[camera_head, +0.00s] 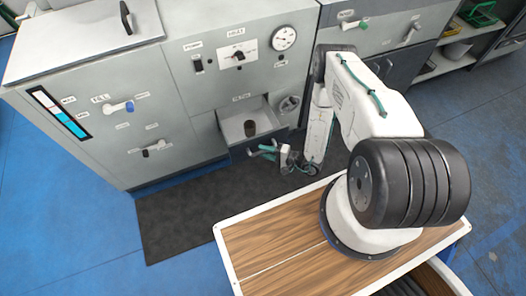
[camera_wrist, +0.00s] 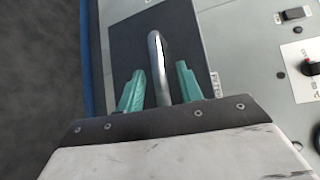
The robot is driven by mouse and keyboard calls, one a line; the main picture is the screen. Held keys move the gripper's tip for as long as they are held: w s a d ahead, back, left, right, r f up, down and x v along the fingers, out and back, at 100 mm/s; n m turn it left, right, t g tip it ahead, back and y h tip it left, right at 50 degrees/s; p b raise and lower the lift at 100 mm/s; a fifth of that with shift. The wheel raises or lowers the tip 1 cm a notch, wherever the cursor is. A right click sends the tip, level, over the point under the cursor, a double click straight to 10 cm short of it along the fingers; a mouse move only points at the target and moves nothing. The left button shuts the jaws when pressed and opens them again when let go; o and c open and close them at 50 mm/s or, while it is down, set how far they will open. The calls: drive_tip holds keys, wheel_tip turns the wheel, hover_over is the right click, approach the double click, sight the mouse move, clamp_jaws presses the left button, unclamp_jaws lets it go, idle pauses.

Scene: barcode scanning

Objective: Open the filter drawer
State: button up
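The filter section is low in the middle of the grey machine, under a small label. A dark front panel (camera_wrist: 130,38) with a curved metal handle (camera_wrist: 157,58) fills the middle of the wrist view. My gripper (camera_head: 268,151) is at the front of this section in the head view. In the wrist view, its green fingers (camera_wrist: 158,85) stand on either side of the handle, with narrow gaps showing. I cannot tell exactly how far the drawer stands out.
A round knob (camera_head: 289,104) is just right of the bay. A switch (camera_head: 198,64), a dial (camera_head: 238,56) and a gauge (camera_head: 284,38) are above. A dark mat (camera_head: 185,215) covers the floor in front. My wooden-topped base stands close by on the right.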

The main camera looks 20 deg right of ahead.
drive_tip(key=f+v, duration=0.1)
drive_tip(key=v, duration=0.5)
drive_tip(key=shift+s+d+r, duration=0.15)
drive_tip(key=shift+s+r, duration=0.1)
drive_tip(key=shift+r, duration=0.3)
